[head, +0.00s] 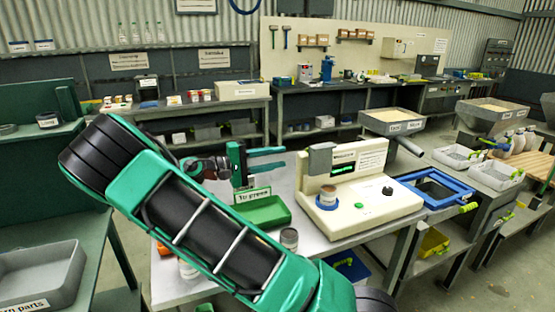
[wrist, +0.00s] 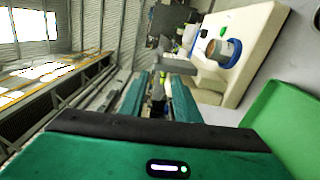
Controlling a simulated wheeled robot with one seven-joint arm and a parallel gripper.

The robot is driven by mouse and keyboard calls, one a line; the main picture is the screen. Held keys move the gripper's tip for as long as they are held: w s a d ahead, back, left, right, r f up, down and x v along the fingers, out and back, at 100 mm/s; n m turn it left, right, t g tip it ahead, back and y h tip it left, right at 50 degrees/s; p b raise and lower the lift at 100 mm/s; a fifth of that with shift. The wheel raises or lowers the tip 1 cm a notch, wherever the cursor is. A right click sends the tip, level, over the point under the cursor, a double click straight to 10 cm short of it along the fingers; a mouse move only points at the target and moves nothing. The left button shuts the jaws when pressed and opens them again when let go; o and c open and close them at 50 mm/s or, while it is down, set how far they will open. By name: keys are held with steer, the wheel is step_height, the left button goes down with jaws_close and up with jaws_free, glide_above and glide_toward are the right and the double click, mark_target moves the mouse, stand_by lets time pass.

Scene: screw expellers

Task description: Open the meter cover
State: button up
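The meter is a cream box (head: 375,205) with a dark display, a black knob and a green button, on the bench. Its cover appears to be the grey block (head: 320,159) at its upper left, behind a blue-ringed cup (head: 327,197). My gripper (head: 284,159) is open and empty, its green fingers pointing right, just left of the grey block. In the wrist view, the fingertips (wrist: 160,78) are apart. A grey piece (wrist: 179,66), likely the cover, shows just beyond them, with the meter (wrist: 250,40) to the right. I cannot tell whether they touch.
A green tray (head: 262,211) with a sign lies below my gripper, left of the meter. A small jar (head: 289,238) stands in front of it. A blue tray (head: 437,188) lies right of the meter. Shelves and another bench stand behind.

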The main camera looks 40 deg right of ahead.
steer(key=shift+w+a, duration=0.2)
steer(key=shift+a, duration=0.45)
